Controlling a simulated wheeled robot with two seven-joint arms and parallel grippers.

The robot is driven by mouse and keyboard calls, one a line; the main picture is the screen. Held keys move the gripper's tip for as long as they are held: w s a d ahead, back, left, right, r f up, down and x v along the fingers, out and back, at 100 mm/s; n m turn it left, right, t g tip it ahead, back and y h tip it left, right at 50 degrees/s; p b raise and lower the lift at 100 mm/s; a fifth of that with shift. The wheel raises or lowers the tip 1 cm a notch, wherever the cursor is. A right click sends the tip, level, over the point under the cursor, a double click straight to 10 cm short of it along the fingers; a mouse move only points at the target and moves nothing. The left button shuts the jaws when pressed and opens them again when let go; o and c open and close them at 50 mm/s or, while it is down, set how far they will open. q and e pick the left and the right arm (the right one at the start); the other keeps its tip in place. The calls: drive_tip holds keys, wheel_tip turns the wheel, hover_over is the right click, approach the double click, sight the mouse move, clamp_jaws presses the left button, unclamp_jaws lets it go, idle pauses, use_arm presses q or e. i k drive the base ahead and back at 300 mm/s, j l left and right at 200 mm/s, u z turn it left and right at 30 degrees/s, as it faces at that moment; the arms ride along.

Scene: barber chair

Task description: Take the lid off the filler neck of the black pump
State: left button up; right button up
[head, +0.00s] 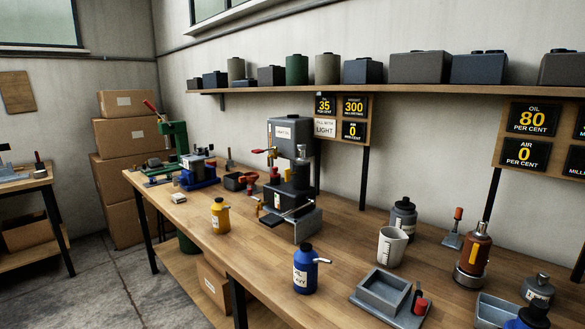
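A black pump (290,194) stands on a grey base near the middle of the workbench, toward the wall. I cannot tell whether this cap is the filler neck's lid. A dark grey tank (285,129) with a white label stands directly behind it and partly merges with it in view. Neither of my grippers is in view.
A grey tray (384,293) lies at the front. A green press (175,145) and red-handled tools stand left of the pump.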

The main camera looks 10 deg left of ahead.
sight(274, 169)
drive_tip(key=i+j+z, duration=0.15)
drive_tip(key=j+z, duration=0.15)
drive_tip(key=j, duration=0.35)
drive_tip(key=j+z, duration=0.3)
drive_tip(key=j, duration=0.4)
drive_tip(key=j+z, duration=0.35)
drive_tip(key=j, duration=0.35)
drive_tip(key=j+z, duration=0.3)
drive_tip(key=j, duration=0.4)
drive_tip(key=k+j+z, duration=0.15)
drive_tip(key=j+z, duration=0.15)
drive_tip(key=j, duration=0.35)
